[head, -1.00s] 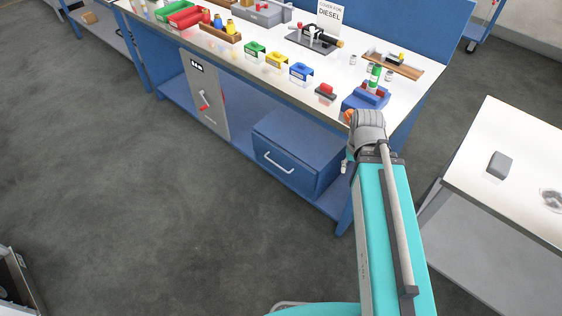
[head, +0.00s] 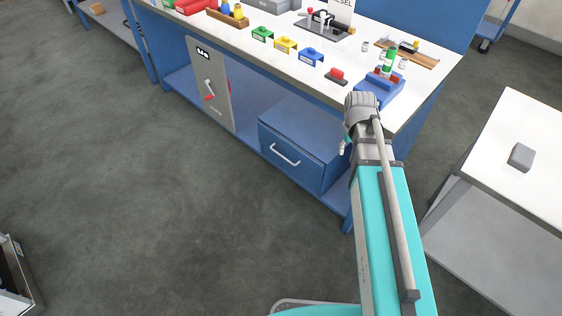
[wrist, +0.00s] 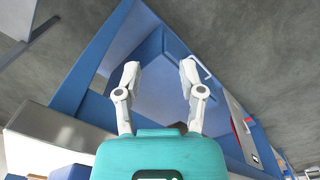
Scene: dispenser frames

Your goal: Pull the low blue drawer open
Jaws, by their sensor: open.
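The low blue drawer (head: 285,137) is a box-shaped unit on the bench's lower shelf, with a pale bar handle (head: 285,155) on its front. It looks closed. In the wrist view the handle (wrist: 201,67) shows just right of the right finger, near its tip. My gripper (wrist: 159,72) is open and empty, its two fingers spread over the blue surfaces of the drawer unit. I cannot tell how far they are from the handle in depth. In the head view my arm hides most of the gripper; only a small pale part shows right of the drawer.
The blue workbench (head: 345,222) has a white top with coloured blocks and fixtures above the drawer. A grey panel (head: 209,85) with a red-marked handle stands left of the drawer. A white table (head: 535,185) is at right. The floor in front is clear.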

